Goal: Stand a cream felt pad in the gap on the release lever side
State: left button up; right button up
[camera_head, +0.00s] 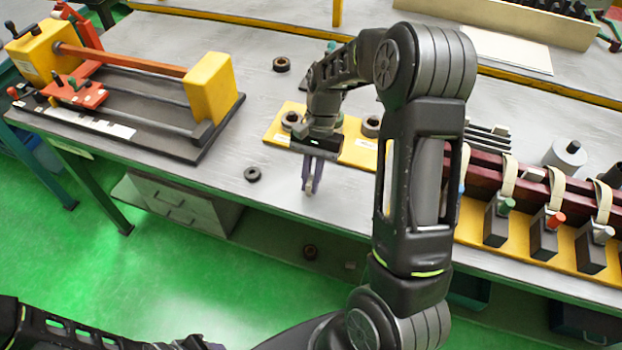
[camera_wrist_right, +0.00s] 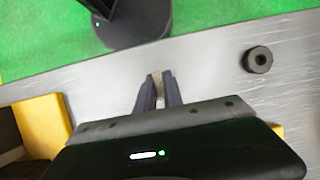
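My right gripper (camera_head: 309,190) points down over the grey table near its front edge, in front of a yellow plate. The right wrist view shows its fingertips (camera_wrist_right: 158,88) close together on a small dull beige-grey piece (camera_wrist_right: 158,80), which looks like the felt pad. Its exact shape is too small to tell. On the left stands a fixture with yellow end blocks (camera_head: 211,88), a red-brown bar (camera_head: 125,60) and red levered parts (camera_head: 75,92). I cannot tell for sure which part is the release lever, and no gap shows clearly. My left arm shows at the bottom left; its gripper is not clearly seen.
A black ring (camera_head: 252,174) lies on the table left of my right gripper; it also shows in the right wrist view (camera_wrist_right: 257,59). The yellow plate (camera_head: 278,130) carries dark round parts. Strapped dark red bars (camera_head: 485,163) with clamps stand at right. Bare table lies around the black ring.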

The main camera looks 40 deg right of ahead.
aim_at(311, 178)
jog(key=o, duration=0.5)
jog(key=shift+c, duration=0.2)
jog(key=shift+r, duration=0.2)
jog(key=v, duration=0.6)
jog(key=shift+w+b, duration=0.1)
jog(key=shift+b, duration=0.3)
jog(key=p+v, duration=0.4)
jog(key=v, duration=0.2)
